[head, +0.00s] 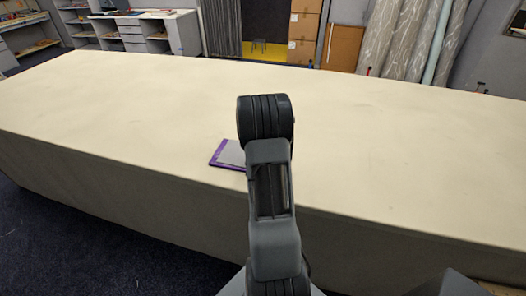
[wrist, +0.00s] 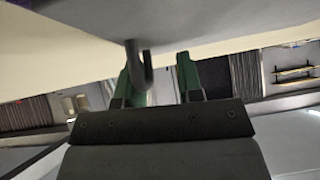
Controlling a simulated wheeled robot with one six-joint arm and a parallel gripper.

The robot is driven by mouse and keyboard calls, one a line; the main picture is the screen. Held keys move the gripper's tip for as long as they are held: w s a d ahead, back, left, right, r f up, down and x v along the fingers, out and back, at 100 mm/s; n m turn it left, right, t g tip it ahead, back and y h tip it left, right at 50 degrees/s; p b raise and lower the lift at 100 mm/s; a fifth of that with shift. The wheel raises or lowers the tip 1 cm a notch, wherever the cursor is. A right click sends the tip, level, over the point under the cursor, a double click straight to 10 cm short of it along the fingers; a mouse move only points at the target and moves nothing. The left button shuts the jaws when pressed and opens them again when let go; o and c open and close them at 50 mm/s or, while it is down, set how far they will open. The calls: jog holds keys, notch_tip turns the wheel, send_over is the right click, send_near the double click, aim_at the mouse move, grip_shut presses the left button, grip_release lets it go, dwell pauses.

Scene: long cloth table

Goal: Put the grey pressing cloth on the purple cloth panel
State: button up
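The purple cloth panel (head: 215,163) lies flat near the front edge of the table, partly hidden by my arm in the head view. The grey pressing cloth (head: 233,153) lies on it, with purple showing along its left and front edges. In the upside-down wrist view the grey cloth (wrist: 230,14) fills the top, with a raised grey tab (wrist: 137,70) on it. My gripper (wrist: 160,75) has its two green fingers apart, close to the cloth. The tab overlaps the left finger in the picture; no contact is clear. My arm hides the gripper in the head view.
The long cream table (head: 400,140) is otherwise bare, with wide free room left, right and behind. Shelves (head: 130,30), cardboard boxes (head: 303,30) and leaning fabric rolls (head: 410,40) stand beyond its far edge.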

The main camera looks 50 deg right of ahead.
jog(key=shift+r, duration=0.3)
jog(key=p+v, duration=0.4)
jog(key=v, duration=0.8)
jog(key=w+a+r+n+t+y, duration=0.25)
jog(key=a+r, duration=0.25)
jog(key=a, duration=0.4)
jog(key=w+a+r+n+t+y, duration=0.2)
jog(key=a+r+n+y, duration=0.25)
jog(key=a, duration=0.45)
jog(key=s+a+r+n+g, duration=0.2)
jog(key=s+a+n, duration=0.1)
jog(key=s+a, duration=0.3)
jog(key=s+a+r+n+g, duration=0.2)
jog(key=s+a+r, duration=0.1)
jog(key=s+a, duration=0.3)
jog(key=s, duration=0.2)
jog(key=shift+s+n+y, duration=0.3)
jog(key=shift+n+y, duration=0.1)
jog(key=shift+a, duration=0.1)
